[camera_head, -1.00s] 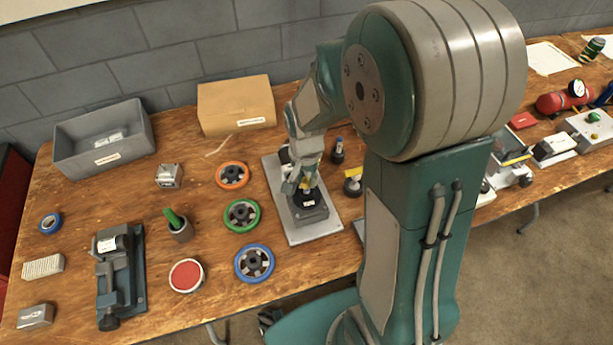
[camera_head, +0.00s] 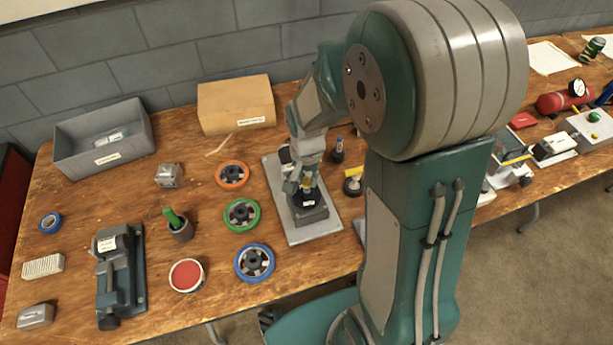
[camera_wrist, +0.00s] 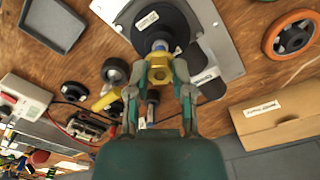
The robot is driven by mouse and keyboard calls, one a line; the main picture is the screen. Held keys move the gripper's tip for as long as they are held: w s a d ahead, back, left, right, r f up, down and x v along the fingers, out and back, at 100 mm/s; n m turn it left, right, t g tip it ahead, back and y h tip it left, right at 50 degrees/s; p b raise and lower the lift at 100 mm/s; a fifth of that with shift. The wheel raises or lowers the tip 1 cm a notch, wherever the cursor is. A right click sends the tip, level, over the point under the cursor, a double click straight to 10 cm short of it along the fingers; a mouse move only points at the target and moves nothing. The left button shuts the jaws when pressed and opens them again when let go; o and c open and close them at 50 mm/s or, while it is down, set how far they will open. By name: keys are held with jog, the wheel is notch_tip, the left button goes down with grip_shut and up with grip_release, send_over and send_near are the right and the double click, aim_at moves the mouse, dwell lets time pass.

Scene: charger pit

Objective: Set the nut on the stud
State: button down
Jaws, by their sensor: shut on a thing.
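The brass nut (camera_wrist: 161,75) is between the fingertips of my gripper (camera_wrist: 160,82) in the wrist view, and the gripper is shut on it. The stud (camera_wrist: 160,46) shows just beyond the nut, rising from a round black disc (camera_wrist: 160,18). The nut looks very close to the stud's tip; I cannot tell whether they touch. In the head view my gripper (camera_head: 304,184) points down over the dark fixture (camera_head: 308,214) on its grey plate (camera_head: 295,236). There the stud is mostly hidden by the fingers.
Orange (camera_head: 232,174), green (camera_head: 241,215) and blue (camera_head: 254,263) ringed wheels lie left of the plate. A cardboard box (camera_head: 236,106) stands behind. A small dark post (camera_head: 338,151) and a yellow-topped part (camera_head: 353,182) stand close to the plate's right side.

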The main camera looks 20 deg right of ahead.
jog(key=shift+f, duration=1.3)
jog(key=shift+c, duration=2.2)
grip_release()
notch_tip(320, 180, up, 12)
